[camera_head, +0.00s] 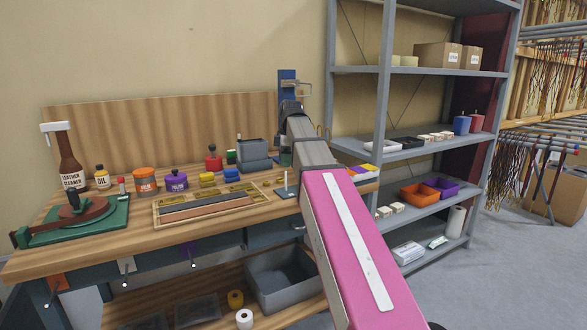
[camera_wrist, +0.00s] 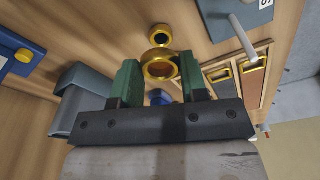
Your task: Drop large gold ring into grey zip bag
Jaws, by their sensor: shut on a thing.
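In the wrist view a large gold ring (camera_wrist: 160,65) sits between the two green fingers of my gripper (camera_wrist: 158,68), which is shut on it. A smaller gold ring (camera_wrist: 160,35) shows beyond it, apart from the fingers. In the head view my gripper is mostly hidden behind my arm, above the bench. A grey open-topped holder (camera_head: 255,150) stands on the bench just left of my arm. A grey shape (camera_wrist: 82,82) lies left of the fingers in the wrist view. I cannot tell whether either is the grey zip bag.
A grey plate with an upright post (camera_wrist: 243,38) stands near the rings. The wooden bench (camera_head: 120,240) also carries a strip tray (camera_head: 205,207), bottles, jars and a green turntable base (camera_head: 110,215). A grey bin (camera_head: 280,280) sits below. A grey shelf rack (camera_head: 385,155) stands at right.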

